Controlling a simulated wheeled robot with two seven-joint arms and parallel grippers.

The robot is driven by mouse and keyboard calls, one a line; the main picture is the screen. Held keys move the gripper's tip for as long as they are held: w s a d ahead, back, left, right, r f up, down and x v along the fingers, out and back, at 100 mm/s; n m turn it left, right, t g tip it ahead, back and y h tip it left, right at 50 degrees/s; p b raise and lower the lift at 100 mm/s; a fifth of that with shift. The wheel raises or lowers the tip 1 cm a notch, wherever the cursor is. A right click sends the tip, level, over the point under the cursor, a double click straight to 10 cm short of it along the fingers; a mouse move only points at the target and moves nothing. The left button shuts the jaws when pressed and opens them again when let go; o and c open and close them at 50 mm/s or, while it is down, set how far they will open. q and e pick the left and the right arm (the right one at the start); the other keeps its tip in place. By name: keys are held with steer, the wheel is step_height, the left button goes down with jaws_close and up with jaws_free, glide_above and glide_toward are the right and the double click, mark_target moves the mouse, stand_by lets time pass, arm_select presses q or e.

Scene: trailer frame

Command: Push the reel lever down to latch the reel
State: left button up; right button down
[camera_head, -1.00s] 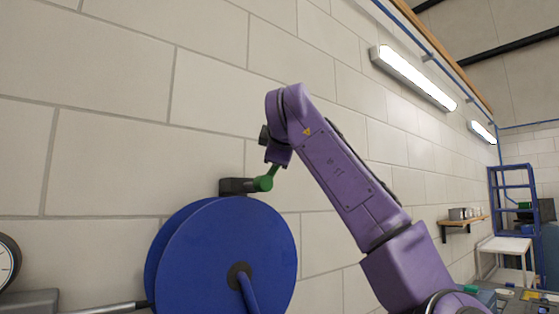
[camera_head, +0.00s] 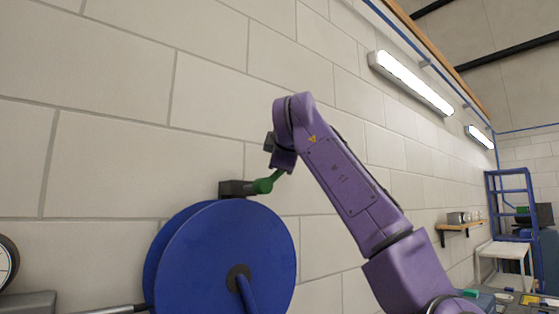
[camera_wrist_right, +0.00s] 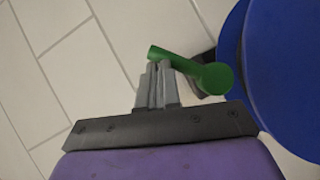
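The green lever (camera_head: 268,184) sits on a dark block (camera_head: 232,188) at the top of the blue reel (camera_head: 220,255). It slants up to the right, its outer end meeting my right wrist in the head view. In the right wrist view the lever (camera_wrist_right: 205,75) crosses at the tips of my right gripper (camera_wrist_right: 157,68). The grey fingers are close together, with no lever visible between them; they appear to touch the lever. In the head view my wrist hides the fingertips. My left gripper is not in view.
A pale block wall (camera_head: 110,90) stands close behind the reel. A round gauge (camera_head: 7,262) and a metal rod (camera_head: 120,309) are at lower left. A shelf (camera_head: 460,227), a white table (camera_head: 503,248) and a blue rack (camera_head: 510,205) are far right.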

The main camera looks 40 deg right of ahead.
steer(key=shift+d+f+b, duration=0.4)
steer(key=shift+d+f, duration=0.1)
steer(key=shift+d, duration=0.2)
steer(key=shift+w+d+f, duration=0.1)
steer(key=shift+d+f, duration=0.25)
steer(key=shift+d+f+b, duration=0.3)
steer(key=shift+f+b, duration=0.1)
steer(key=shift+b, duration=0.15)
stand_by(0.7)
steer(key=s+a+r+p, duration=0.1)
steer(key=s+r+p, duration=0.3)
steer(key=s+r, duration=0.5)
steer(key=shift+r, duration=0.25)
stand_by(0.4)
